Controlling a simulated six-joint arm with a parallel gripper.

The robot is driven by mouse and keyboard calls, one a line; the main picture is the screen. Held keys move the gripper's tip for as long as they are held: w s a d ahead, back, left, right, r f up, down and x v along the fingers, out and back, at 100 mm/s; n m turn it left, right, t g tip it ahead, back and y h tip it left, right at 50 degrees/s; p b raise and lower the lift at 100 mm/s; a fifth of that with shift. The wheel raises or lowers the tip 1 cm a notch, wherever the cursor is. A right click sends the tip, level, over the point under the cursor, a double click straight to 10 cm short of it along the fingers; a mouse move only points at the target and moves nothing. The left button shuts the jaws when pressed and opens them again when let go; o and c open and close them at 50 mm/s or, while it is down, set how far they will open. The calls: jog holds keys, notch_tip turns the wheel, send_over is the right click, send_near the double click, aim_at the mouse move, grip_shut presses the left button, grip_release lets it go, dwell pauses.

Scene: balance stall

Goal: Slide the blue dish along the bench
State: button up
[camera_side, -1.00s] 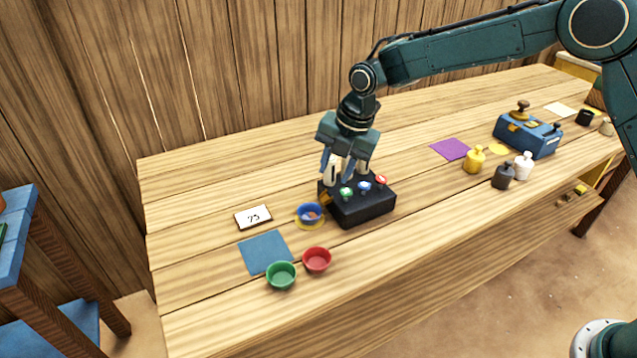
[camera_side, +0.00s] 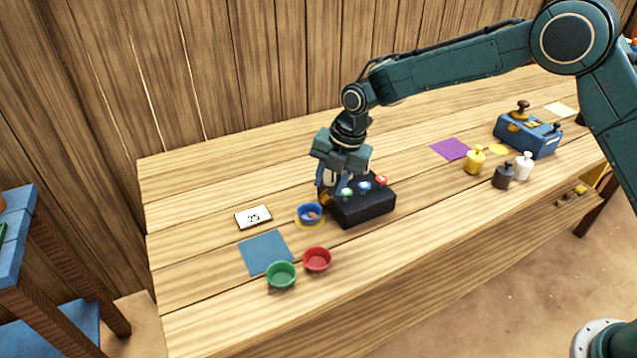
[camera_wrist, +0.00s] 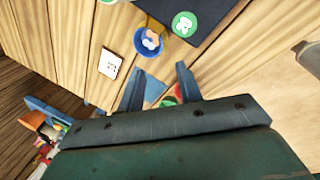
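The blue dish (camera_side: 310,219) sits on a yellow round patch at the left end of a black box (camera_side: 365,210). Small pale and brownish pieces lie in it. In the wrist view the blue dish (camera_wrist: 138,47) is near the top, beyond my fingertips. My gripper (camera_side: 330,184) is low behind the left part of the black box, just behind and right of the dish; its fingertips are partly hidden. In the wrist view my gripper (camera_wrist: 158,77) has its two fingers apart with nothing held between them.
A number card (camera_side: 253,217) lies left of the dish. A blue mat (camera_side: 265,252), a green dish (camera_side: 281,276) and a red dish (camera_side: 317,260) are nearer the front edge. The black box carries coloured buttons. A blue box (camera_side: 528,138) and several weights stand at right.

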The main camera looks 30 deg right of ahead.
aim_at(315, 222)
jog(key=x, duration=1)
jog(key=shift+w+f, duration=0.1)
jog(key=shift+f, duration=0.15)
jog(key=shift+c, duration=0.2)
grip_shut()
